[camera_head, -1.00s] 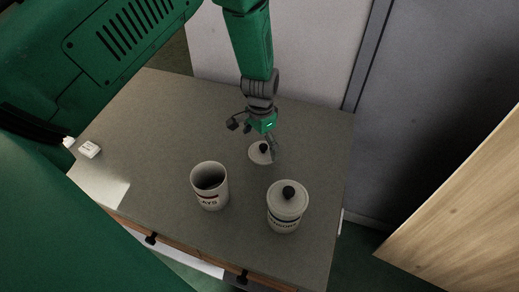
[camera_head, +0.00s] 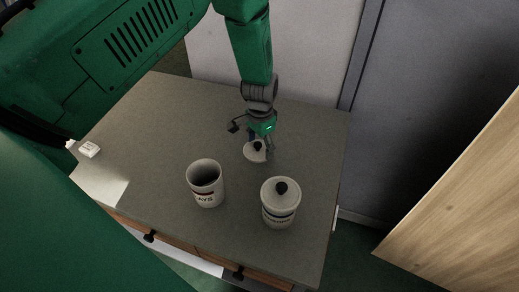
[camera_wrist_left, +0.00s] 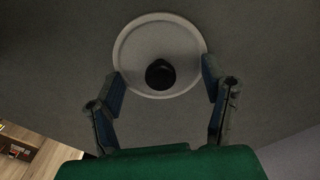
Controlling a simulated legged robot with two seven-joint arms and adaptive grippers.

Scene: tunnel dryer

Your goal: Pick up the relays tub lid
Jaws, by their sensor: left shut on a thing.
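The relays tub lid (camera_head: 251,153) is a pale round disc with a black knob, at the back of the grey table top. It also shows in the left wrist view (camera_wrist_left: 136,45), face on, with its knob between my fingers. I cannot tell whether the lid is clear of the table. The open white tub (camera_head: 208,187), its label showing "AYS", stands upright in front of the lid. My right gripper is out of view.
A lidded white tub (camera_head: 279,212) with a black knob stands right of the open tub. A small white block (camera_head: 89,150) lies at the table's left edge. The grey table top (camera_head: 170,125) is clear at back left. A wooden panel (camera_head: 465,205) stands at right.

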